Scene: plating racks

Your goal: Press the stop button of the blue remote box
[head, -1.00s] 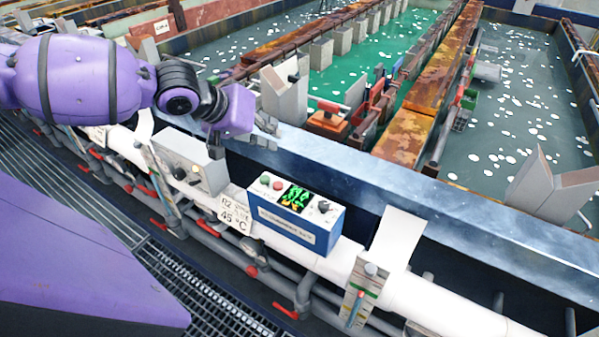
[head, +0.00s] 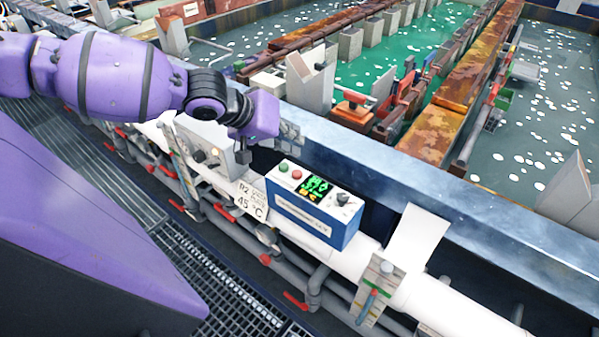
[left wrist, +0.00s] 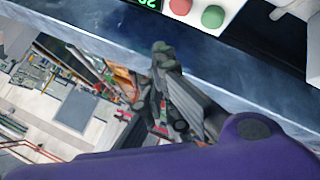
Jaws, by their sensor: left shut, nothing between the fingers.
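The blue remote box (head: 312,222) sits on the white pipe in the head view. Its pale top carries a green button (head: 283,166), a red button (head: 296,174), a lit green display (head: 314,186) and a black knob (head: 342,198). My left gripper (head: 288,132) is shut and empty, beyond the buttons and apart from them. In the left wrist view the shut fingers (left wrist: 160,55) show below the red button (left wrist: 180,6) and green button (left wrist: 212,17), and the rest of the box is mostly cut off. My right gripper is not in view.
A grey control box (head: 208,152) stands left of the blue box, with a "45 °C" card (head: 250,200) between them. The tank's metal rim (head: 400,175) runs behind. A white sheet (head: 415,238) stands to the right.

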